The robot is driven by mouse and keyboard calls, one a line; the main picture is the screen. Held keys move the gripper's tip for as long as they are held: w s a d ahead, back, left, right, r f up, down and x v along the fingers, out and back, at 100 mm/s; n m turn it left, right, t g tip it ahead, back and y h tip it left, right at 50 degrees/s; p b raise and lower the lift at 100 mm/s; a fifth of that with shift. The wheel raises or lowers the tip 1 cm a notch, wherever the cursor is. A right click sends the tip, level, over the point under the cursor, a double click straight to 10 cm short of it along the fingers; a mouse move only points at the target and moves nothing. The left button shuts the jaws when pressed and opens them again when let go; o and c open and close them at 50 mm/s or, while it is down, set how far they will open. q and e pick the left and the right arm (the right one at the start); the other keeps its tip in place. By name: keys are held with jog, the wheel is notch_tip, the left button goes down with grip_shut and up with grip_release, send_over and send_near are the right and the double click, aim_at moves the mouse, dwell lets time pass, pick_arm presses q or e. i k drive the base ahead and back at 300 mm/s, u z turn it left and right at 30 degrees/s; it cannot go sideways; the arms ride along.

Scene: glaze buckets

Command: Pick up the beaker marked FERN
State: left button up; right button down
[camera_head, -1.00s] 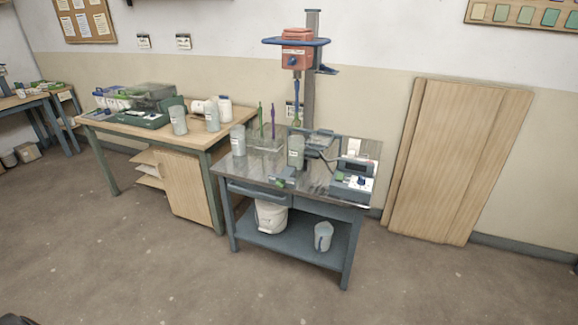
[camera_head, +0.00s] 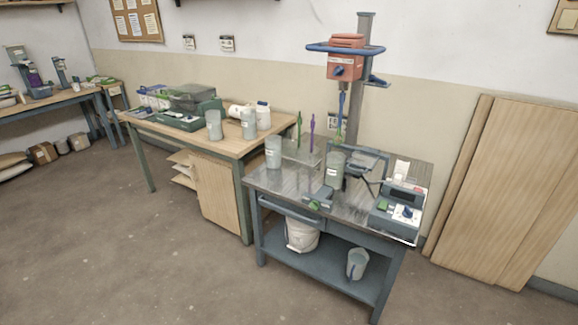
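Several translucent grey beakers are in view, and their labels are too small to read, so I cannot tell which is marked FERN. One beaker (camera_head: 274,152) stands at the left of the metal-topped mixing table, and another beaker (camera_head: 335,171) stands near its middle, below the mixer. Two more stand on the wooden bench: a left beaker (camera_head: 214,125) and a right beaker (camera_head: 249,124). A grey jug-like vessel (camera_head: 357,264) sits on the mixing table's lower shelf. Neither of my grippers is in view.
The mixing table (camera_head: 285,189) carries a red mixer (camera_head: 345,62) on a post and a scale-like device (camera_head: 399,207). A white bucket (camera_head: 302,235) sits on its lower shelf. The wooden bench (camera_head: 195,143) adjoins at left. Boards (camera_head: 505,190) lean on the wall. The foreground floor is clear.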

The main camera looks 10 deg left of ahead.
aim_at(335, 167)
jog(key=u, duration=0.4)
jog(key=i, duration=0.9)
jog(key=z, duration=0.45)
jog(key=i, duration=0.85)
jog(key=z, duration=0.65)
